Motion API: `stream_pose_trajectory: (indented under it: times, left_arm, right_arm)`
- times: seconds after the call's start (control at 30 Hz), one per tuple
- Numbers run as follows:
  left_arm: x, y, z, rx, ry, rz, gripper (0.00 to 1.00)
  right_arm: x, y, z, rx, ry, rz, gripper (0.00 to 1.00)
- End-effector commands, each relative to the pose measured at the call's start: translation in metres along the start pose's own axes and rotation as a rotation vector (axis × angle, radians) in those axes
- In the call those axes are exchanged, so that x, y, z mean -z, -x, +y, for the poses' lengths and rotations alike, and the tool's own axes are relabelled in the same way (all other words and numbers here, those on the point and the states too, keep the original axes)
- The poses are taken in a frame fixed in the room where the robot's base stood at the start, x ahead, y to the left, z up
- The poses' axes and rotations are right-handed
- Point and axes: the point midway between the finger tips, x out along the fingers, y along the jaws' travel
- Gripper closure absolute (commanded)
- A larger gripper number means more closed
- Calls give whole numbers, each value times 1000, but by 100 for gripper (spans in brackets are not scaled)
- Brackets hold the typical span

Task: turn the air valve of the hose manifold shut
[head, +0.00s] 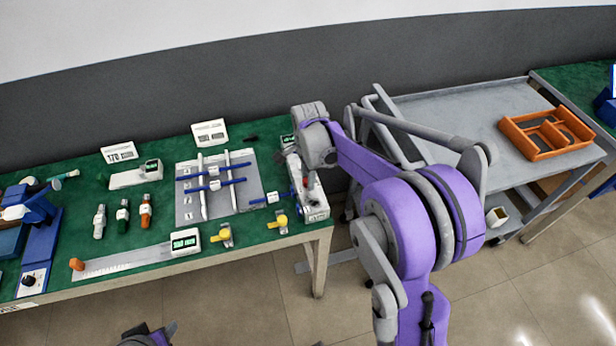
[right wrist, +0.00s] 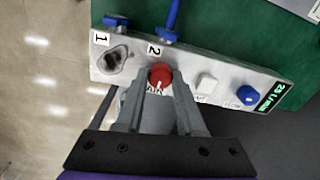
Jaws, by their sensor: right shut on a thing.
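The hose manifold (head: 316,212) is a pale block at the right end of the green bench. In the right wrist view its white panel (right wrist: 125,72) carries ports marked 1 and 2, a white knob (right wrist: 207,82), a blue knob (right wrist: 248,94) and a green display (right wrist: 270,98) that seems to read 25 L/min. The red air valve knob (right wrist: 160,74) has a white mark toward the AIR label. My right gripper (right wrist: 160,88) is shut on this knob, one finger each side. My left gripper (head: 150,335) shows only partly at the bottom edge; its jaws are unclear.
Blue hoses (right wrist: 172,18) lead from the manifold. A grey board (head: 186,208) with blue and white bars lies left of it. Yellow-handled valves (head: 222,236) sit near the bench front. A grey cart (head: 470,120) with an orange tray (head: 506,133) stands at right.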

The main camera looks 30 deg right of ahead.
Motion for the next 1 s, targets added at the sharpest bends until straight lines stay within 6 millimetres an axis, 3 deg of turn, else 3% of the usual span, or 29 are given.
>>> stream_pose_trajectory:
  times: [0.47,1.0]
  left_arm:
    - [-3,-4,0,0,0,-2,50]
    - [-11,-13,0,0,0,-8,50]
  right_arm:
    - [0,0,0,0,131,-3,100]
    - [0,0,-1,1,620,-14,100]
